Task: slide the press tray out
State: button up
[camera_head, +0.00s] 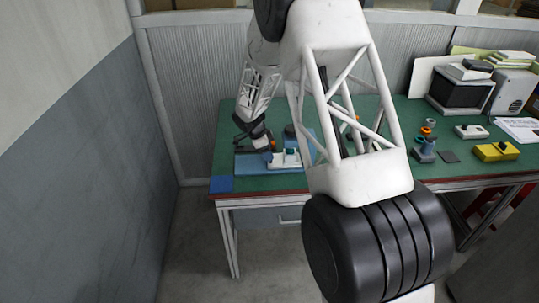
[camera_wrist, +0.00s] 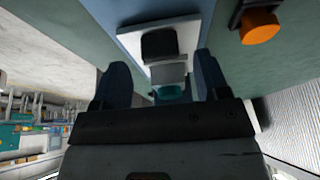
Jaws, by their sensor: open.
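A small white press-like device (camera_head: 286,158) stands on a blue mat (camera_head: 248,160) at the left part of the green table, with a teal part on it. My gripper (camera_head: 264,143) is close to its left side. In the wrist view my gripper (camera_wrist: 160,62) is open. Its two dark fingers lie either side of a white piece (camera_wrist: 183,36) carrying a black block (camera_wrist: 160,43), with a grey block and a teal part nearer the palm. Nothing is visibly clamped. Which part is the press tray I cannot tell; my arm hides some of the table.
An orange knob (camera_wrist: 260,27) on a dark mount is beside the right finger in the wrist view. A blue square (camera_head: 221,184) lies at the table's front left corner. A yellow box (camera_head: 496,151) and a dark monitor (camera_head: 460,92) stand at the right.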

jog(key=shift+x, duration=1.1)
grip_shut()
jog(key=a, duration=1.5)
jog(key=shift+a, duration=0.3)
grip_release()
jog(key=v, duration=0.7)
jog(key=shift+a+r, duration=0.2)
jog(key=shift+r, duration=0.15)
